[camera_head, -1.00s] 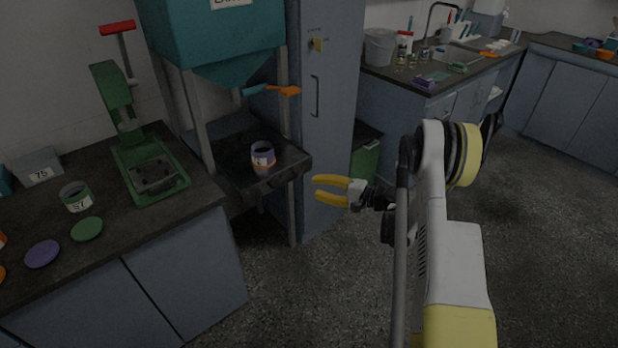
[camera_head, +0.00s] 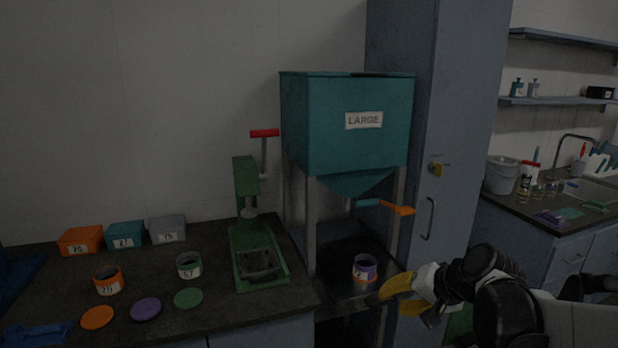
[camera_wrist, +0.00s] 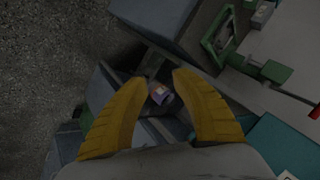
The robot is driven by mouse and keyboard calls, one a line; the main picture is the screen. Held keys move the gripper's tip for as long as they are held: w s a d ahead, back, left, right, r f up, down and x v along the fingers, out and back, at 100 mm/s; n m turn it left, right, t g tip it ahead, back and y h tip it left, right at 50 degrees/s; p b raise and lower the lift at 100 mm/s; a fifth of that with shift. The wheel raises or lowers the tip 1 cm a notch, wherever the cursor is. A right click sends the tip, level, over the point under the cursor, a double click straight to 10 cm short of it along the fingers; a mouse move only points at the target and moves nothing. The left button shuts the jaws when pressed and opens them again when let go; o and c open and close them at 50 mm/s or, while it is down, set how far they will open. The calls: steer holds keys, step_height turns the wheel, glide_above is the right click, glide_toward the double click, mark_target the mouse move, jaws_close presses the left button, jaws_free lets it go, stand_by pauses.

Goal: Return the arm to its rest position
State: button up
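My gripper (camera_head: 402,294) has yellow fingers and shows at the lower right of the head view, just right of the purple jar on the stand. In the wrist view its two fingers (camera_wrist: 155,92) are spread apart with nothing held between them. The purple jar (camera_head: 365,268) with an orange band stands upright on the dark shelf under the teal hopper. My arm's dark wrist and pale links fill the lower right corner of the head view.
The counter at left holds a green press (camera_head: 246,215), jars, lids and small boxes. Open floor (camera_wrist: 45,60) shows in the wrist view.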

steer(key=s+r+n+h, duration=0.1)
steer(key=s+n+h, duration=0.3)
steer(key=s, duration=1.6)
steer(key=shift+s+r+n+h, duration=0.2)
steer(key=shift+n+h, duration=0.1)
steer(key=shift+n, duration=0.2)
